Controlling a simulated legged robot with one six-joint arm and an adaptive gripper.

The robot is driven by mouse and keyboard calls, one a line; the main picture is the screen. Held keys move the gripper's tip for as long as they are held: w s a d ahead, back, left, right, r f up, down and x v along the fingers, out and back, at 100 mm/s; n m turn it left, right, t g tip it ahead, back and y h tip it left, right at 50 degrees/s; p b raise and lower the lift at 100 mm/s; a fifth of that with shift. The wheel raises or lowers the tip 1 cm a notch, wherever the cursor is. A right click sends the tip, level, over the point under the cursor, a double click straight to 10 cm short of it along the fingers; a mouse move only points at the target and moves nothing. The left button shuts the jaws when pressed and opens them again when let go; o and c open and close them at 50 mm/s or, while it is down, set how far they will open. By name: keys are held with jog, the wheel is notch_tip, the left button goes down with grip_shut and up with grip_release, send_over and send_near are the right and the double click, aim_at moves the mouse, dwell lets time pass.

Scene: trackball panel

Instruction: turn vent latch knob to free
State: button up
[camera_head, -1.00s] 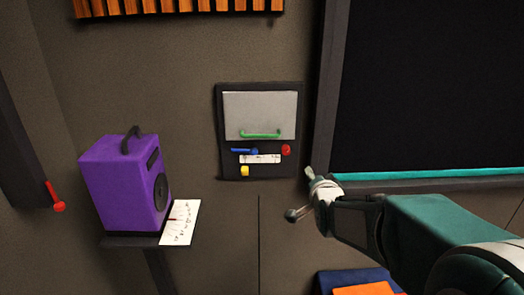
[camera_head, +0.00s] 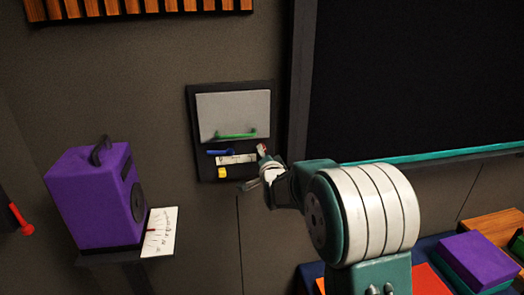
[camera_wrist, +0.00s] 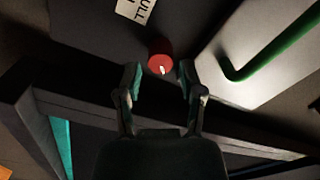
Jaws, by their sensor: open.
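A small red knob (camera_head: 261,148) is on the right side of a dark wall panel (camera_head: 206,171), partly hidden by my gripper in the head view. In the wrist view the red knob (camera_wrist: 160,50) shows a white mark on its face. My gripper (camera_head: 254,168) is open at the panel's lower right. In the wrist view my gripper's fingertips (camera_wrist: 160,78) are spread, with the knob just ahead of the gap between them. The knob is not gripped. I cannot tell whether either finger touches it.
The panel also holds a grey flap (camera_head: 233,114) with a green handle (camera_head: 236,135), a blue lever (camera_head: 220,152), a yellow block (camera_head: 222,173) and a white label (camera_head: 236,159). A purple speaker (camera_head: 95,200) stands on a shelf at left. A dark framed screen (camera_head: 400,80) is at right.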

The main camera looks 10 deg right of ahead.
jog(key=w, duration=0.2)
jog(key=shift+w, duration=0.4)
jog(key=shift+w+d, duration=0.1)
jog(key=shift+d, duration=0.1)
jog(key=shift+a, duration=0.1)
grip_shut()
